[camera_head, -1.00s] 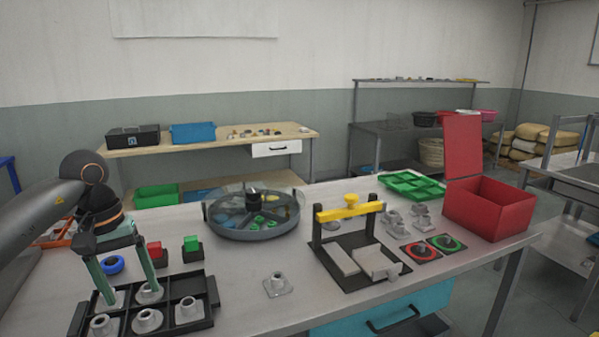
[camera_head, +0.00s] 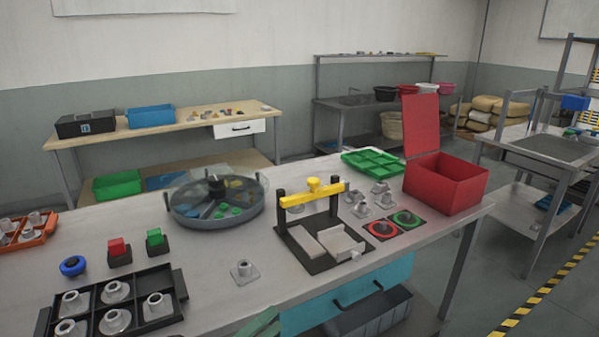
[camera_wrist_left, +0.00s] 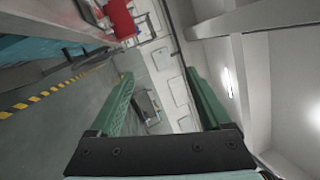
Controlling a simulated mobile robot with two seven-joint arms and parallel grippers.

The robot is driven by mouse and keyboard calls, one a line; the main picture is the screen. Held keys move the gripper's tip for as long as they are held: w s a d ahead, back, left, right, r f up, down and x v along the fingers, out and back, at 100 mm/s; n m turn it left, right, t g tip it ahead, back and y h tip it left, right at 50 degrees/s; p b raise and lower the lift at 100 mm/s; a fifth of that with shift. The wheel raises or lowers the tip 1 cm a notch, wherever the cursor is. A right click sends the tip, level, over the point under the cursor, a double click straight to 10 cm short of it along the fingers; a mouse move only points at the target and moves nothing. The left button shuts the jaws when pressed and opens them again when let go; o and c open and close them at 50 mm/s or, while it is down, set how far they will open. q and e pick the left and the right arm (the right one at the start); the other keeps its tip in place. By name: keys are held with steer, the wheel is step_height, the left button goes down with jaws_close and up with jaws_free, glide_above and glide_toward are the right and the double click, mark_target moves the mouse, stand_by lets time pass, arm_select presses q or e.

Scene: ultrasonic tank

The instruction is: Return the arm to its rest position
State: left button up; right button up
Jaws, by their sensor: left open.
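My left gripper (camera_head: 262,324) shows only as a bit of green finger at the bottom edge of the head view. In the left wrist view my left gripper (camera_wrist_left: 160,76) has its two green fingers wide apart, with nothing between them. The wrist camera looks out past the table towards the floor and walls. The black tray (camera_head: 181,287) with several grey flanged parts stands at the front left of the table, clear of the gripper. My right gripper is in neither view.
The table (camera_head: 205,262) carries a round divided tray (camera_head: 215,222), a yellow-barred fixture (camera_head: 312,187), a green tray (camera_head: 374,155) and a red bin (camera_head: 445,185). One grey part (camera_head: 244,271) lies alone. A blue drawer (camera_head: 345,290) is below the front edge.

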arm_select(q)
steer(key=s+a+f+n+g+y, duration=0.1)
steer(key=s+a+f+n+y, duration=0.2)
steer(key=s+f+n, duration=0.3)
steer(key=s+a+f+n+g+y+p, duration=0.1)
steer(key=s+a+f+n+y, duration=0.3)
steer(key=f+n, duration=0.7)
steer(key=s+a+f+n+g+y, duration=0.2)
steer(key=s+a+f+n+y, duration=0.2)
steer(key=n, duration=0.7)
steer(key=s+f+y, duration=0.2)
steer(key=s+f, duration=0.2)
steer(key=shift+s+f+n+y, duration=0.2)
steer(key=shift+n+y, duration=0.1)
steer(key=shift+y, duration=0.1)
